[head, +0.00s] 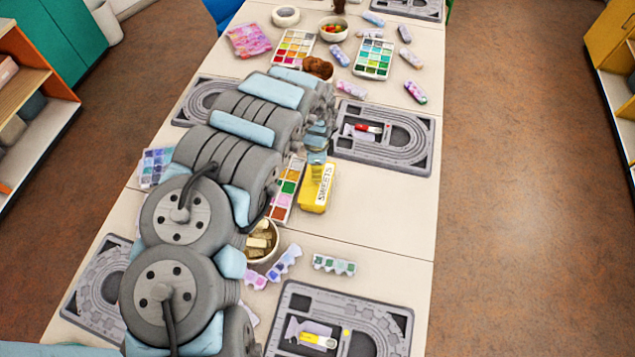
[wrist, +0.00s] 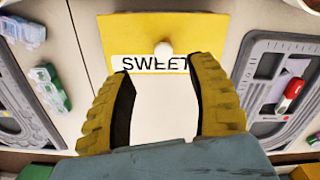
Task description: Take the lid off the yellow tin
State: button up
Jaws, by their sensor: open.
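The yellow tin (head: 313,202) stands on the table, just right of the middle of the head view, with a white label reading SWEETS. In the wrist view the yellow tin (wrist: 125,35) is seen close up, with a round white knob (wrist: 163,48) on it and the label below the knob. My gripper (wrist: 160,68) is open, its two ridged yellow fingers pointing at the tin. The knob shows just beyond the fingertips, between their lines, with nothing held. I cannot tell the exact gap. My arm hides part of the tin's surroundings in the head view.
A paint palette (head: 283,190) lies close left of the tin. A grey bead board (head: 425,150) lies behind and right, another (head: 290,300) in front. A bowl of wooden pieces (head: 273,240) stands front left. Bare table (head: 385,215) lies right of the tin.

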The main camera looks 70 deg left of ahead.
aim_at(315, 194)
jog(key=shift+f, duration=1.25)
jog(key=shift+w+f, duration=0.25)
jog(key=shift+f, duration=0.8)
jog(key=shift+f+b, duration=0.4)
jog(key=shift+f, duration=1.1)
grip_shut()
